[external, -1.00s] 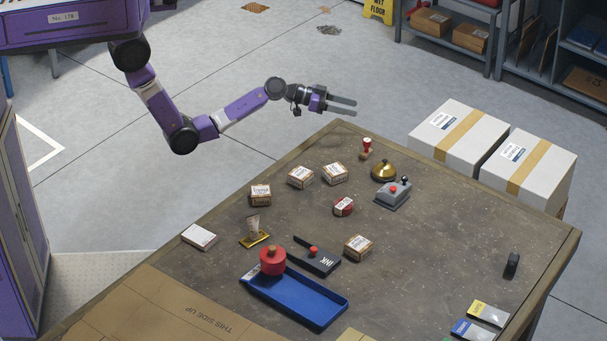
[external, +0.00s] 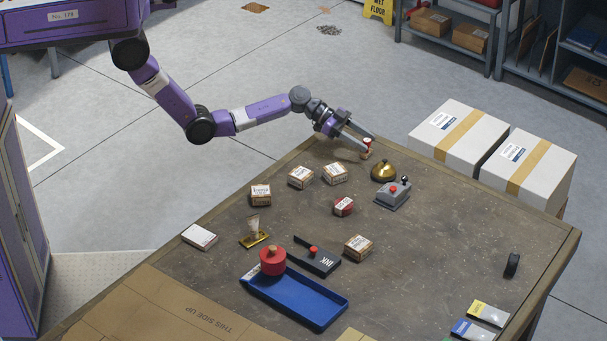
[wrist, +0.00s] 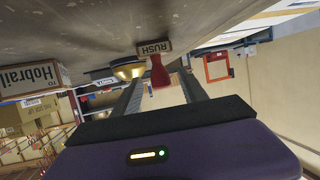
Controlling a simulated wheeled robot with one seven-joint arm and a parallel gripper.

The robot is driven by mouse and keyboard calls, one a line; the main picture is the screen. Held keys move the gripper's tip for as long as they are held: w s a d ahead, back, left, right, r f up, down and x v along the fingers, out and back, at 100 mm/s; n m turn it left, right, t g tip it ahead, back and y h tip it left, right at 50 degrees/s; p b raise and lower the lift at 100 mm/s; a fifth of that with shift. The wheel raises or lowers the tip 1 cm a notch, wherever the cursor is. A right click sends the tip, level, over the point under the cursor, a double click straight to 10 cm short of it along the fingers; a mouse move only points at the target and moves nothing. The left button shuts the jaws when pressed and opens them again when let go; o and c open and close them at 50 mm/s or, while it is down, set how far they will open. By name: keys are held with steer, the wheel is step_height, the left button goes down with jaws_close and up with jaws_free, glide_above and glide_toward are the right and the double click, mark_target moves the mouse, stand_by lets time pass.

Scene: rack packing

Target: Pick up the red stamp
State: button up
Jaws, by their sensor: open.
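The red stamp (external: 367,142) stands at the far corner of the table, with a red handle and a wooden base. In the wrist view, which is upside down, its red handle (wrist: 158,74) lies between the finger ends and its base is marked RUSH. My gripper (external: 364,150) is open and points down toward the corner, its fingertips at the stamp. Whether either finger touches the handle I cannot tell. In the external view the fingers partly hide the stamp.
Small boxes (external: 334,173) sit to the left. A blue tray (external: 318,311) lies at the front. The right part of the table is mostly clear.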

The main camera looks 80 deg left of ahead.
steer(key=shift+w+d+f, duration=0.25)
steer(key=shift+w+d, duration=0.1)
steer(key=shift+w, duration=0.25)
steer(key=shift+c, duration=0.2)
jaws_close()
